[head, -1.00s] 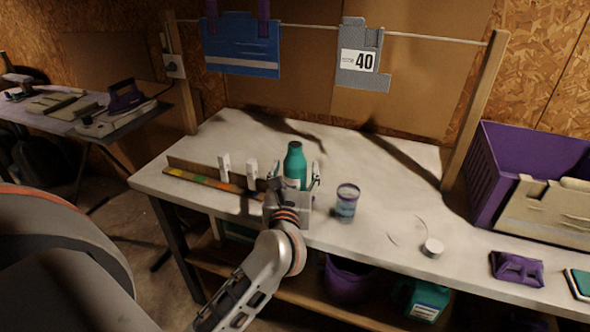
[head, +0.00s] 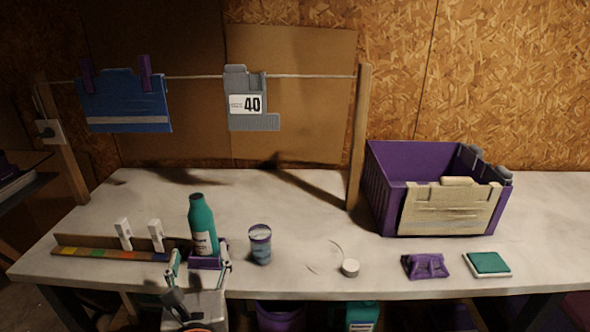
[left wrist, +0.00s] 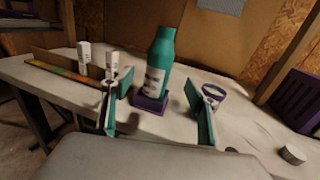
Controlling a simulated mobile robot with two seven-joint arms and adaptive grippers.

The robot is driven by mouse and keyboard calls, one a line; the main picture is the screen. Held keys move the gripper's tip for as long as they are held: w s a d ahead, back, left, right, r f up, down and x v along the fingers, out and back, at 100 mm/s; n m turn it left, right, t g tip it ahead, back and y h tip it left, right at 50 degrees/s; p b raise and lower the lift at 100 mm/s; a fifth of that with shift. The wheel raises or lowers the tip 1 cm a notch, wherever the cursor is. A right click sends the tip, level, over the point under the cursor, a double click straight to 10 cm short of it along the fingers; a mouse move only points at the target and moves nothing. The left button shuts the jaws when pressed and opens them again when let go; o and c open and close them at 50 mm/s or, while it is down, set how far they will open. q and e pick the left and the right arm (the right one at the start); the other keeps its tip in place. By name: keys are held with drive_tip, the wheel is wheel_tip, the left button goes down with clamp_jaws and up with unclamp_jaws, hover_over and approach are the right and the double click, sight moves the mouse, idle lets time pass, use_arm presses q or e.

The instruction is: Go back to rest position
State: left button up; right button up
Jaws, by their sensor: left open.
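My left gripper (head: 199,271) is at the front edge of the table in the head view. Its green-padded fingers are apart with nothing between them. In the left wrist view the open fingers (left wrist: 155,115) stand on either side of the line to a green bottle (left wrist: 157,65). The bottle (head: 202,226) stands upright on a small purple base (head: 205,262), just beyond the fingertips. I cannot tell whether a finger touches the base. My right gripper is in neither view.
A lidded cup (head: 260,245), a white roll (head: 350,268), a purple cloth (head: 426,266) and a green-topped pad (head: 488,263) lie along the table (head: 300,220). A purple crate (head: 390,190) stands behind them. White pegs (head: 156,236) stand by a coloured strip at left.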

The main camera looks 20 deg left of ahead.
use_arm(q)
drive_tip(key=s+d+f+m+t+h+p, duration=0.15)
drive_tip(key=d+m+h, duration=0.4)
drive_tip(key=m, duration=0.85)
drive_tip(key=s+d+f+m+t+h+p, duration=0.1)
drive_tip(key=d+f+m+t+h, duration=0.35)
drive_tip(key=m, duration=1.05)
drive_tip(key=s+f+m+g, duration=0.3)
drive_tip(key=s+f+m, duration=0.1)
drive_tip(key=f, duration=0.4)
drive_tip(key=s+f+m+g+p, duration=0.1)
drive_tip(key=s+f+m+g, duration=0.3)
drive_tip(key=f+m, duration=0.3)
drive_tip(key=s+d+f+m+g+h, duration=0.1)
drive_tip(key=s+f+m+g, duration=0.3)
drive_tip(key=f, duration=0.5)
drive_tip(key=shift+s+m+p, duration=0.15)
drive_tip(key=shift+m+p, duration=0.25)
drive_tip(key=shift+m, duration=0.7)
drive_tip(key=shift+d+r, duration=0.1)
